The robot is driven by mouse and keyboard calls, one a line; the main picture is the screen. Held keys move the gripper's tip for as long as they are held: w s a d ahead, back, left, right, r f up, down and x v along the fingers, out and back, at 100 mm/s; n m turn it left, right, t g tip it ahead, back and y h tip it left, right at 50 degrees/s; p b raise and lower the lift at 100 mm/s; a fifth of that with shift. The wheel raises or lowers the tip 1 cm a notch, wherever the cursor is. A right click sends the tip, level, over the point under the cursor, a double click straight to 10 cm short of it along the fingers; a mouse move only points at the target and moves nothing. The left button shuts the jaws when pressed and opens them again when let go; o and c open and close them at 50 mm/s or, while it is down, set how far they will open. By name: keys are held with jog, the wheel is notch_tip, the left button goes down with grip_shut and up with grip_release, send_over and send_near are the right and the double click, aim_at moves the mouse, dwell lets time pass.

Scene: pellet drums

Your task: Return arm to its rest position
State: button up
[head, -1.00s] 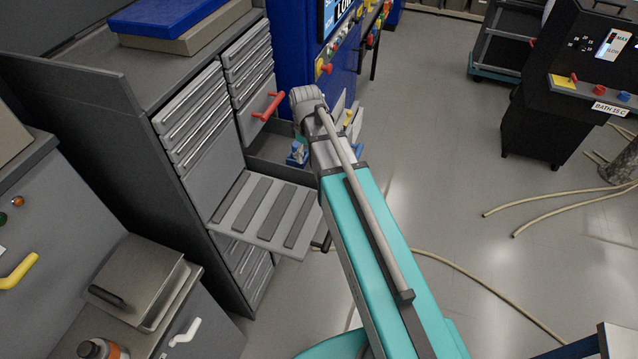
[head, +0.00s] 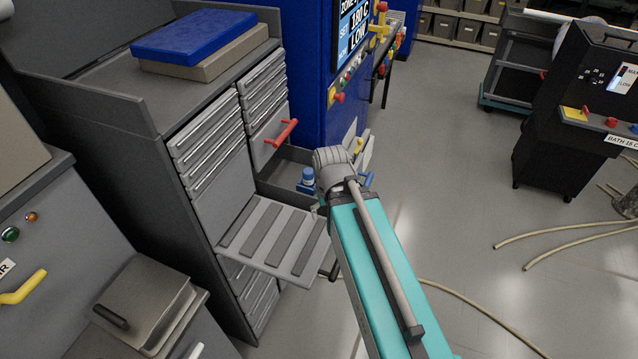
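My arm's teal link runs up from the bottom of the head view to a grey rounded joint near the centre. My gripper is not visible, so whether it is open or shut does not show. The joint stands in front of an open drawer (head: 280,183) of the grey cabinet (head: 140,160). A small blue-and-white object (head: 307,178) sits in that drawer, close to the left of my arm.
A ribbed grey shelf (head: 271,236) juts out left of my arm. A red handle (head: 281,132) sticks out above the drawer. A blue machine (head: 304,60) stands behind. A black bath unit (head: 565,120) stands right, with pale hoses (head: 560,232) on open floor.

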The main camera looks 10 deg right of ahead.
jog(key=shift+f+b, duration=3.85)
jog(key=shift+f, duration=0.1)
